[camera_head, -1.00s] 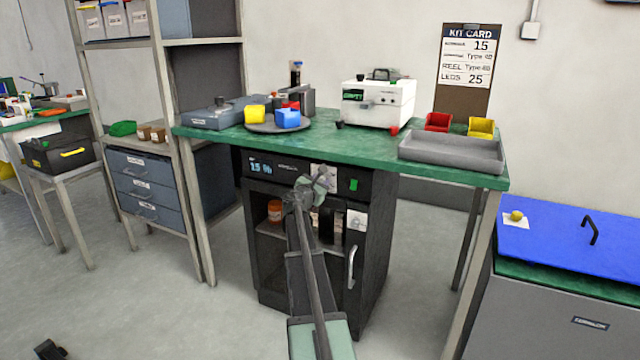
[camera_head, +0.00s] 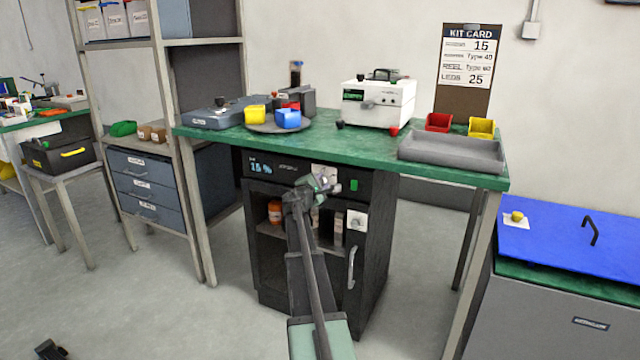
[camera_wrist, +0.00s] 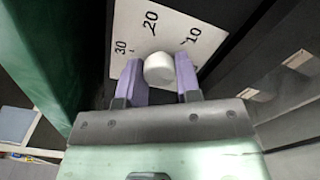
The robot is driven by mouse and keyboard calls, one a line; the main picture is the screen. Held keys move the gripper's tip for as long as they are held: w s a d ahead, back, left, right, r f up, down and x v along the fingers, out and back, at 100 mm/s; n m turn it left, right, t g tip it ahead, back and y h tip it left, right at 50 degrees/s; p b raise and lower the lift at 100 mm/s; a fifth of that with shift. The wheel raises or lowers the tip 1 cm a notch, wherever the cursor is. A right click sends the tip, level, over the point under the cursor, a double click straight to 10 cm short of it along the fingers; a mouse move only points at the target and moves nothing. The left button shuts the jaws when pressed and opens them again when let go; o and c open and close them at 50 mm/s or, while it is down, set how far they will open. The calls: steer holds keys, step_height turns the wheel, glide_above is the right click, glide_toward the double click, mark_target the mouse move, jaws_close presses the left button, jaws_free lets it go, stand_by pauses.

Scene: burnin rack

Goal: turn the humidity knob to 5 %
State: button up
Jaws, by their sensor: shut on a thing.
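The humidity knob (camera_wrist: 160,70) is a white round knob in the wrist view, on a white dial plate (camera_wrist: 133,20) marked 30, 20 and 10. My gripper (camera_wrist: 160,80) has its two purple fingers shut on the knob, one on each side. In the head view my gripper (camera_head: 322,186) is at the top front panel of the dark cabinet (camera_head: 378,230), and it hides the knob there. The panel's display (camera_head: 261,168) appears to read 15 %. The knob's pointer mark cannot be made out.
The cabinet stands under a green-topped bench (camera_head: 330,140), whose edge is close above my gripper. A green button (camera_head: 354,185) is right of the dial. A door handle (camera_head: 351,268) sticks out below. A blue-lidded chest (camera_head: 560,235) stands at the right.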

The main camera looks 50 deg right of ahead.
stand_by(0.4)
steer(key=o, duration=0.9)
steer(key=v, duration=1.1)
steer(key=shift+w, duration=0.1)
